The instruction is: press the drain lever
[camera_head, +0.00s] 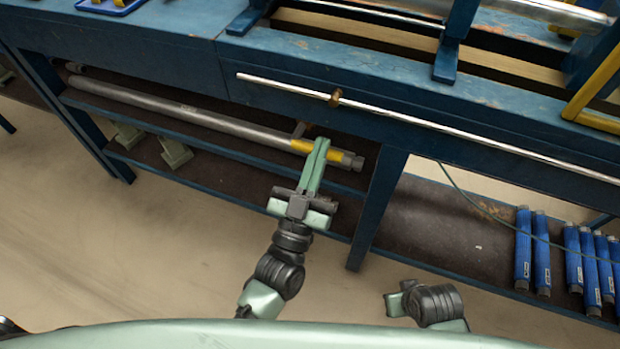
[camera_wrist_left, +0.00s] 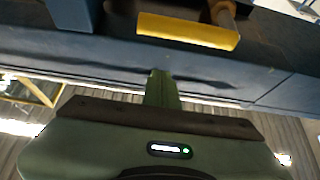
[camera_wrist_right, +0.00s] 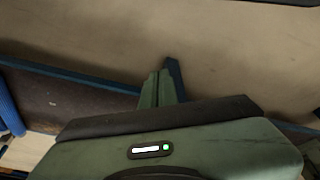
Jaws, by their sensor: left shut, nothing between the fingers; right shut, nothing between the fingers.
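The drain lever appears to be the bar with the yellow grip (camera_head: 303,146) in front of the lower shelf, under the bench's front edge. The yellow grip also shows near the top of the left wrist view (camera_wrist_left: 187,31). My left gripper (camera_head: 321,143) is shut and empty, its fingertips overlapping the yellow grip in the head view and hiding part of it. In the left wrist view the fingertips (camera_wrist_left: 161,73) show apart from the grip in the picture; contact cannot be told. My right gripper (camera_head: 392,303) is shut and empty, low and away from the lever.
A long grey pipe (camera_head: 180,111) lies on the shelf at left. A blue bench leg (camera_head: 377,205) stands just right of the lever. Several blue cylinders (camera_head: 542,255) lie on the right lower shelf. A shiny rod (camera_head: 440,135) runs along the bench front above.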

